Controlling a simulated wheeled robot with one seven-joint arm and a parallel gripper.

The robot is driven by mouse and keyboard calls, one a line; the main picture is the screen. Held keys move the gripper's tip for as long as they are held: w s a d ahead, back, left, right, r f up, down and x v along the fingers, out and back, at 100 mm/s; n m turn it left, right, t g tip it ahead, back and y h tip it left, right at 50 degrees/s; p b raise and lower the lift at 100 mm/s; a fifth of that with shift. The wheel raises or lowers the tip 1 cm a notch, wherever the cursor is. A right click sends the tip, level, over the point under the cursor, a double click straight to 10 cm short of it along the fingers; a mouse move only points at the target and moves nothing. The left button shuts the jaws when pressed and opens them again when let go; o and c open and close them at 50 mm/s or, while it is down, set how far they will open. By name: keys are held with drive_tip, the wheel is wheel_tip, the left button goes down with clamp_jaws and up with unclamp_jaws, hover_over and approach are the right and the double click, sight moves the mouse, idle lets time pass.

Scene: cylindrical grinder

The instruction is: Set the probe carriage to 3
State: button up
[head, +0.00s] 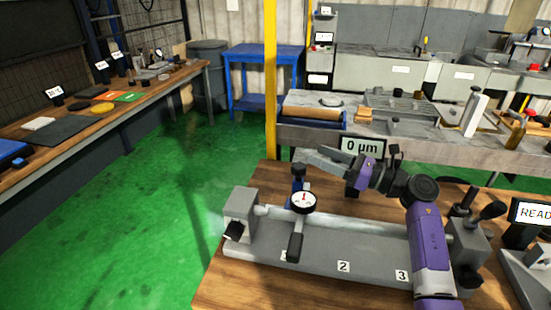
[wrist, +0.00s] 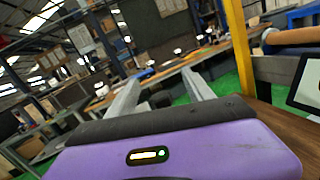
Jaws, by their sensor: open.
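The probe carriage, with a round white dial (head: 304,202) and a dark handle (head: 295,246), sits on the grey bench fixture (head: 320,268), left of the label 2 (head: 343,266). The label 3 (head: 402,275) is farther right, beside my purple arm. My gripper (head: 322,156) is raised above and behind the fixture, pointing left, apart from the carriage. In the wrist view its two grey fingers (wrist: 160,82) are spread with nothing between them. The carriage does not show there.
A display reading 0 µm (head: 362,146) stands behind the fixture, close to my gripper. A yellow post (head: 270,80) rises behind the bench's left end. A READ sign (head: 535,213) stands at the right. Green floor lies open to the left.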

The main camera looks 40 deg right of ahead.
drive_tip(key=w+a+f+n+g+p, duration=0.1)
drive_tip(key=w+a+f+n+p, duration=0.1)
drive_tip(key=w+a, duration=0.3)
drive_tip(key=shift+w+a+f+n+g+y, duration=0.25)
drive_tip(key=shift+w+f+n+g, duration=0.2)
drive_tip(key=shift+w+f, duration=0.45)
drive_tip(key=shift+r, duration=0.1)
clamp_jaws()
drive_tip(key=shift+d, duration=0.1)
